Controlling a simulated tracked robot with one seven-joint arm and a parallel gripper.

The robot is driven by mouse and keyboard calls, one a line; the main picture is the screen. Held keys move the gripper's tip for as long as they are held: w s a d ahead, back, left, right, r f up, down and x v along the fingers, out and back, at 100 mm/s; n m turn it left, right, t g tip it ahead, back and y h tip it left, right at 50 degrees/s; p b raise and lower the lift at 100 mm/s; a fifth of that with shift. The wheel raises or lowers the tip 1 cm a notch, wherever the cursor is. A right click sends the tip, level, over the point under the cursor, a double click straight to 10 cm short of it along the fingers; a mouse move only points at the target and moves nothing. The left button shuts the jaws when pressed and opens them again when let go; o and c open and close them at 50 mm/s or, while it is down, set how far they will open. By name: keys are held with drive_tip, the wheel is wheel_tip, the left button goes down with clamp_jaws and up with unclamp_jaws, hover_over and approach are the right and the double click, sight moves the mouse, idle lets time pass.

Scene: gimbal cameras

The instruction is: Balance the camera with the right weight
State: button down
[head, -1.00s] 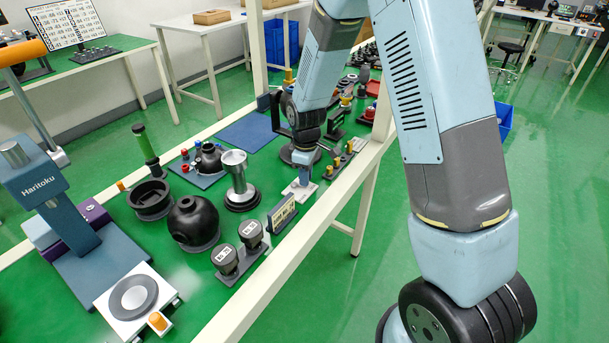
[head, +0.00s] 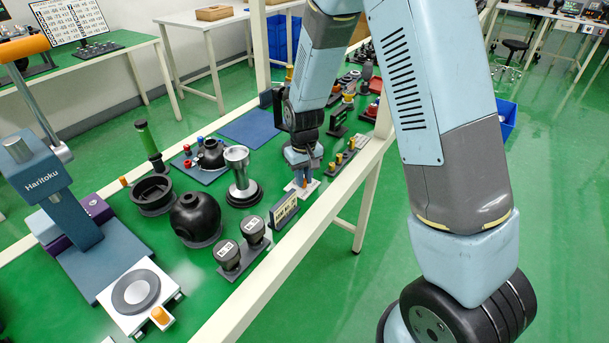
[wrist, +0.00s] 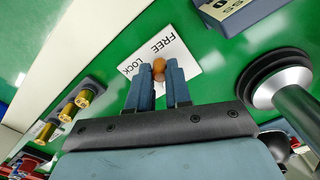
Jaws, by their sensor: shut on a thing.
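My gripper (wrist: 158,78) is shut on a small orange knob (wrist: 159,66), which shows between its blue fingertips in the wrist view. The knob is over a white card (wrist: 187,57) marked FREE and LOCK. In the head view my gripper (head: 305,180) points down at this card (head: 313,186) near the table's front edge. Brass weights (wrist: 70,110) stand in a rack beside it; they also show in the head view (head: 346,158). A black ball-shaped housing (head: 196,218) with a round opening stands to the left. Which item is the camera, I cannot tell.
A small sign (head: 284,212) and two dark labelled cylinders (head: 240,243) stand near the front edge. A silver-topped stand (head: 241,180) is left of my gripper. A blue Haritoku press-like device (head: 60,195) fills the left. A blue mat (head: 248,130) lies bare at the back.

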drive_tip(key=shift+s+a+r+m, duration=0.1)
drive_tip(key=shift+a+m, duration=0.15)
drive_tip(key=shift+m, duration=0.45)
drive_tip(key=shift+a+m, duration=0.25)
drive_tip(key=shift+m, duration=0.45)
drive_tip(key=c, duration=1.1)
unclamp_jaws()
drive_tip(key=shift+o, duration=0.2)
wheel_tip(320, 180, up, 14)
drive_tip(key=shift+f, duration=0.2)
